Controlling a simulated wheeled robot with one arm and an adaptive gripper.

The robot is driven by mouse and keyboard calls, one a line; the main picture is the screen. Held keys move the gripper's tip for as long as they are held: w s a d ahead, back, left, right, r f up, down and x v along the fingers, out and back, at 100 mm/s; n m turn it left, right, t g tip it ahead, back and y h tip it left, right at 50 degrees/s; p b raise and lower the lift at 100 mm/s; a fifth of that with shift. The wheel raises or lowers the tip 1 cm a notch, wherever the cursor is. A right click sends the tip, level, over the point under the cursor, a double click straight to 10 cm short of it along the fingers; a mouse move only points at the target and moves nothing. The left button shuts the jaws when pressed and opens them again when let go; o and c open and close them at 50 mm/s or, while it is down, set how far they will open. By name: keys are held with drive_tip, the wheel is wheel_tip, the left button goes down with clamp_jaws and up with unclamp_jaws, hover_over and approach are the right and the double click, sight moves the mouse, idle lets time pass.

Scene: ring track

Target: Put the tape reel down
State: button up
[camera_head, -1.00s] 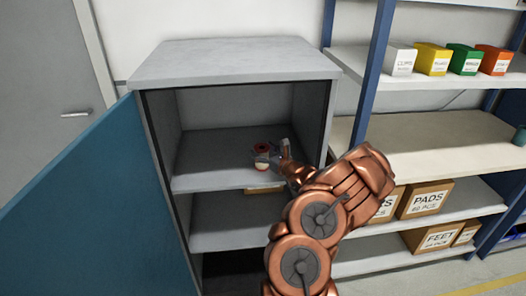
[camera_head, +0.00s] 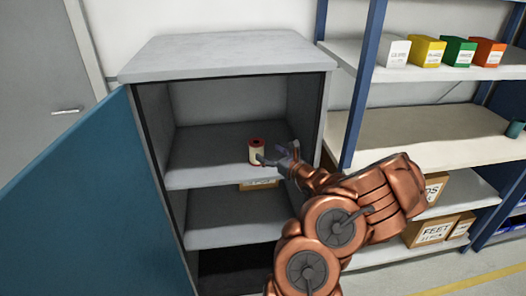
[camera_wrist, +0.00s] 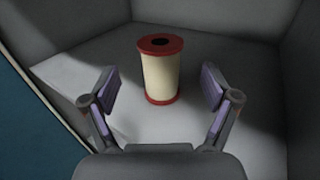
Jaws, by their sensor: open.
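The tape reel (camera_head: 256,151) is a cream cylinder with red ends. It stands upright on the upper inner shelf (camera_head: 205,165) of the open grey cabinet. In the wrist view the reel (camera_wrist: 161,75) stands on the shelf surface, its dark centre hole facing up. My gripper (camera_head: 272,158) is at the shelf's front, to the right of the reel. In the wrist view my gripper (camera_wrist: 160,92) is open, with a finger on each side and visible gaps to the reel. The reel is just beyond the fingertips and nothing is held.
The blue cabinet door (camera_head: 85,200) stands open at the left. A cardboard box (camera_head: 258,184) sits under the reel's shelf. A rack with a blue post (camera_head: 362,85) and labelled boxes (camera_head: 428,51) is close on the right. The shelf left of the reel is clear.

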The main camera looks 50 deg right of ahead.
drive_tip(key=shift+s+a+b, duration=0.15)
drive_tip(key=shift+s+b, duration=0.1)
drive_tip(key=shift+s, duration=1.05)
drive_tip(key=shift+s+a+b, duration=0.1)
drive_tip(key=shift+s+b, duration=0.15)
drive_tip(key=shift+s, duration=1)
